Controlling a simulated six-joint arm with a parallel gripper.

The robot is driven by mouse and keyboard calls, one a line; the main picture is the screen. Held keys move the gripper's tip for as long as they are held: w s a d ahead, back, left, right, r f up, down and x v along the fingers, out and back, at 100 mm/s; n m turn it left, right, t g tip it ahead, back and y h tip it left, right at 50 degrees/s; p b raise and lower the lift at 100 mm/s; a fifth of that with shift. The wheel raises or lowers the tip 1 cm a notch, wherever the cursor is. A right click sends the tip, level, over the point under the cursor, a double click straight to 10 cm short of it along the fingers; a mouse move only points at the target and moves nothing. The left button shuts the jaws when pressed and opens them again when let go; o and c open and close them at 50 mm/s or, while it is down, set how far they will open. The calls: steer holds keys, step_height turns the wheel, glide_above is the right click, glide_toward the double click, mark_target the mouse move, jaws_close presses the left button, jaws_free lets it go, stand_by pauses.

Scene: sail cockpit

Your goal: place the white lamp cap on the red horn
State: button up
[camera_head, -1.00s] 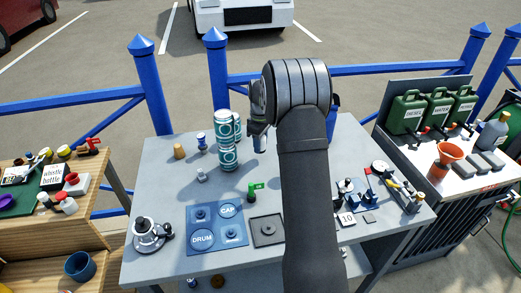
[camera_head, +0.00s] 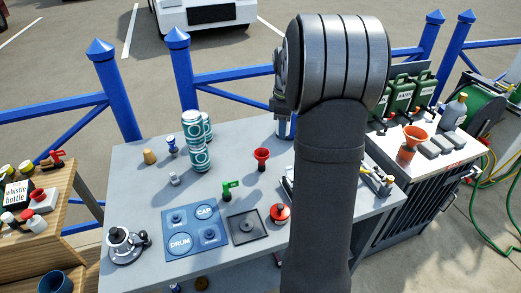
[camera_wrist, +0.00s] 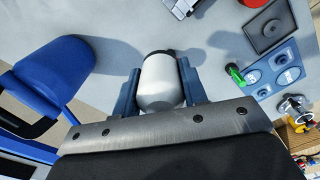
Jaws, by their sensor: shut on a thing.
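The white lamp cap (camera_wrist: 160,85) is a rounded white piece with a dark end, between the two blue fingers of my gripper (camera_wrist: 159,78). My gripper is shut on it. The cap is apart from the horn. I cannot make out the horn in the wrist view.
Teal patterned cans (camera_head: 195,140) stand left of the horn. A green-topped piece (camera_head: 230,188), a black square tray (camera_head: 245,227), a red disc (camera_head: 280,212) and a blue board (camera_head: 193,232) lie nearer.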

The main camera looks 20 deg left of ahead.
steer(key=s+d+r+n, duration=0.1)
steer(key=s+d+r, duration=0.15)
steer(key=d, duration=0.25)
glide_above(262, 152)
step_height(262, 152, down, 6)
steer(key=shift+s+d+f, duration=0.1)
steer(key=shift+d, duration=0.05)
steer(key=shift+f, duration=1.95)
steer(key=o, duration=1)
steer(key=shift+f, duration=0.15)
